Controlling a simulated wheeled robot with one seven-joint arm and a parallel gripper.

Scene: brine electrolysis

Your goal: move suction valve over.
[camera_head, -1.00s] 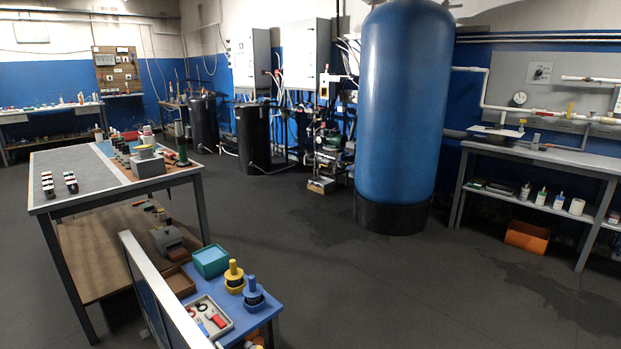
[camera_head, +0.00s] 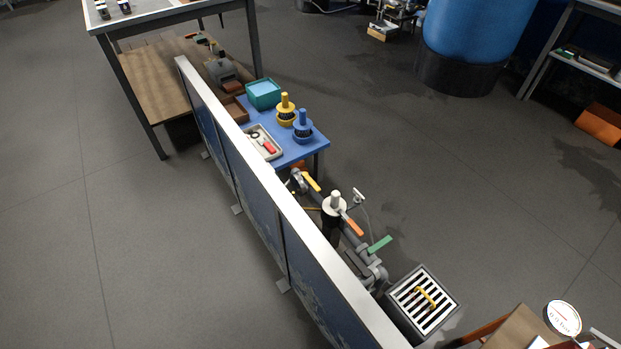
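A grey pipe run (camera_head: 352,242) lies behind the low partition at lower centre, with several valve handles on it. One lever is yellow-orange (camera_head: 311,182), one is orange (camera_head: 353,227) and one is green (camera_head: 380,244). I cannot tell from the picture which one is the suction valve. A dark cylinder with a white top (camera_head: 334,204) stands among the pipes. The partition hides part of the pipework. My gripper is not in view.
A long partition with a white top edge (camera_head: 262,191) runs diagonally in front of the pipes. A blue table (camera_head: 290,157) stands behind it. A slatted grate box (camera_head: 400,295) and a round white dial (camera_head: 563,318) are at lower right.

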